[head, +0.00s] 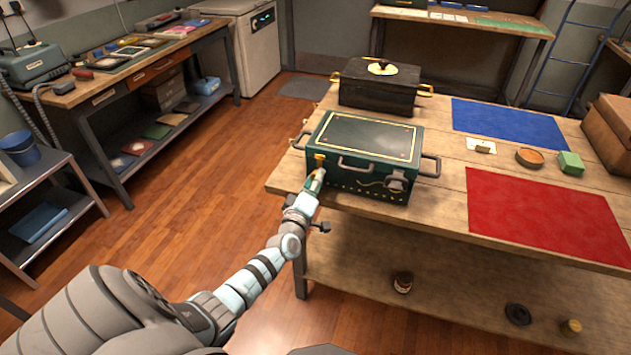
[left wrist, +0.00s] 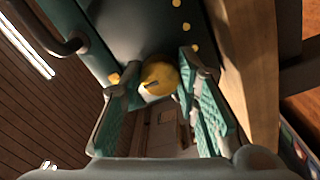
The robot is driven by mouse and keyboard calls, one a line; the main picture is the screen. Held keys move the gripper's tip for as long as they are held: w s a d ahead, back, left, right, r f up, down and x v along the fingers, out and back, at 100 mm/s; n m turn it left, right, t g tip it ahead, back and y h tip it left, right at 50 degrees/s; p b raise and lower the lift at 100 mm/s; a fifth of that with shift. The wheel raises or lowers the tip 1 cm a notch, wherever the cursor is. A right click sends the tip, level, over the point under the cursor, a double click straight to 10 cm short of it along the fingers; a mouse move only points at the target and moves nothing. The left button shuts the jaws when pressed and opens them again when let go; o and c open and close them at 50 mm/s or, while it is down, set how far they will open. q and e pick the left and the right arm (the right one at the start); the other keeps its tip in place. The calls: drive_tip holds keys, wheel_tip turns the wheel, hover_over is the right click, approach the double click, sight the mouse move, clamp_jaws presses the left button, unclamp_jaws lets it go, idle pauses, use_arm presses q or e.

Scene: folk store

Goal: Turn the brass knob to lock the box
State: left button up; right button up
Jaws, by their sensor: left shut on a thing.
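The dark green box (head: 361,143) with gold trim stands at the near left edge of the wooden table, its lid down. It has a dark handle (head: 355,166) and a latch on the front. A round brass knob (left wrist: 159,76) sits on its front; it also shows at the front left in the head view (head: 319,157). My left gripper (left wrist: 157,88) is shut on the knob, with a fingertip on each side of it. In the head view my left gripper (head: 316,177) is at the box's front left corner. My right gripper is out of view.
A black box (head: 377,88) with gold handles stands behind the green one. A blue mat (head: 508,122), a red mat (head: 545,214), an orange round dish (head: 529,157) and a green block (head: 571,163) lie to the right. Floor left of the table is clear.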

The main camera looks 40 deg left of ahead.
use_arm(q)
drive_tip(key=shift+f, duration=0.1)
drive_tip(key=o, duration=1.2)
drive_tip(key=shift+s, duration=0.15)
drive_tip(key=v, duration=1.2)
